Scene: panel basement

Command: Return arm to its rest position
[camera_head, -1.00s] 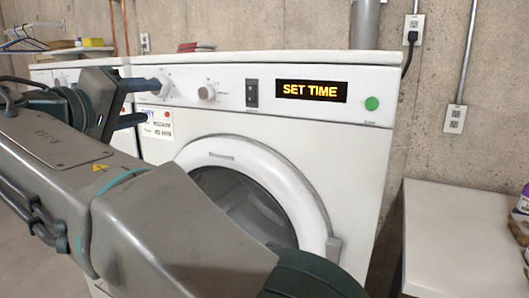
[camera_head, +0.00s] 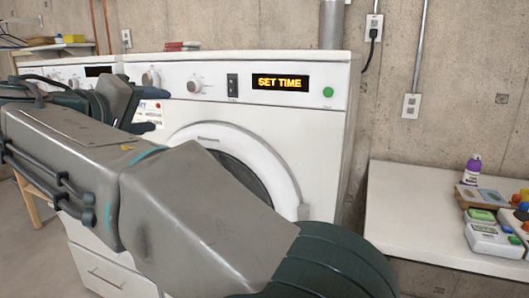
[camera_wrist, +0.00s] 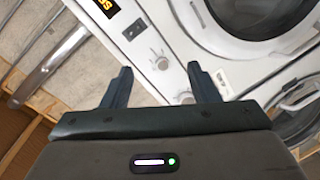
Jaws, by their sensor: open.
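My arm crosses the left and lower middle of the head view. My gripper (camera_head: 137,104) is at its far end, in front of the dryer's control panel near a knob. In the wrist view my gripper (camera_wrist: 165,88) shows two dark fingers spread apart with nothing between them. Beyond the fingers are the panel's knobs (camera_wrist: 161,62). The white dryer (camera_head: 325,125) has a round door that is partly hidden by my arm. Its display (camera_head: 281,83) reads "SET TIME", with a green button (camera_head: 328,91) to the right.
A second white machine (camera_head: 60,72) stands to the left. A concrete wall (camera_head: 430,60) closes off the back. Bare floor (camera_head: 25,240) shows at lower left.

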